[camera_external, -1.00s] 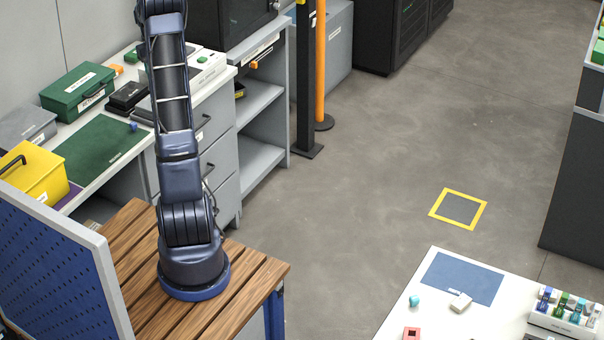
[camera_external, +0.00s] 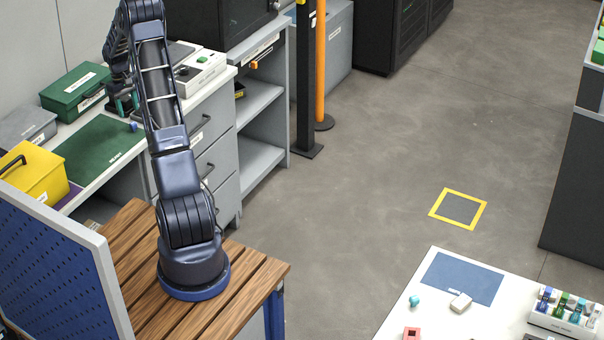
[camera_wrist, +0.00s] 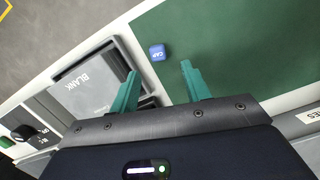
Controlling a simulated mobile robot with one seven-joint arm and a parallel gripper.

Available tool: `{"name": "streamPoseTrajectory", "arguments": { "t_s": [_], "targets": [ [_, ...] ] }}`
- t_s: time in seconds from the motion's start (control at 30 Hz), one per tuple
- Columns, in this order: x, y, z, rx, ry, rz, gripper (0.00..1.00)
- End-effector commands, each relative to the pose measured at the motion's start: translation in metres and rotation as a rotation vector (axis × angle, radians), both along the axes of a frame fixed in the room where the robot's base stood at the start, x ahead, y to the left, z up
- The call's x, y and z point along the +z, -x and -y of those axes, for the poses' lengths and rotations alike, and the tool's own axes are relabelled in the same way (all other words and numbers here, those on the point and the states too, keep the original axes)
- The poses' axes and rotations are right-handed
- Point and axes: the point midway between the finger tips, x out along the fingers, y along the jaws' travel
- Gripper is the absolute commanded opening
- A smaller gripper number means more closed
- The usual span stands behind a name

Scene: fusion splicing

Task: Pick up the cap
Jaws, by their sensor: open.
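The cap is a small blue cube lettered "CAP" (camera_wrist: 157,52). In the wrist view it lies on the green mat (camera_wrist: 235,45), near the mat's edge. It also shows as a small blue spot in the external view (camera_external: 133,127). My gripper (camera_wrist: 158,82) is open, with two teal fingers. In the wrist view the cap appears beyond the fingertips, roughly between them, and nothing is held. In the external view my gripper (camera_external: 122,104) hangs over the bench just behind the cap.
A grey device marked "BLANK" (camera_wrist: 90,85) stands beside the mat, close to the left finger. A white box with a green button (camera_external: 200,68) is at the bench's right. A green case (camera_external: 76,88) and a yellow box (camera_external: 32,172) stand left.

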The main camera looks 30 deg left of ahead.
Motion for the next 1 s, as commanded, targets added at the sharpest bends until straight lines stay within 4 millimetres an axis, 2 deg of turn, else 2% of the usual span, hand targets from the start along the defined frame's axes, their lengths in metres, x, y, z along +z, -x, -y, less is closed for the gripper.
{"name": "streamPoseTrajectory", "arguments": {
  "t_s": [0.27, 0.6, 0.83, 1.0],
  "targets": [
    [-0.018, 0.001, 0.005, -0.001, 0.001, 0.0, 0.47],
    [-0.057, 0.001, 0.015, -0.001, 0.001, 0.0, 0.47],
    [-0.059, 0.001, 0.015, -0.001, 0.0, 0.0, 0.47],
    [-0.059, 0.001, 0.015, -0.001, 0.0, 0.0, 0.14]
  ]
}}
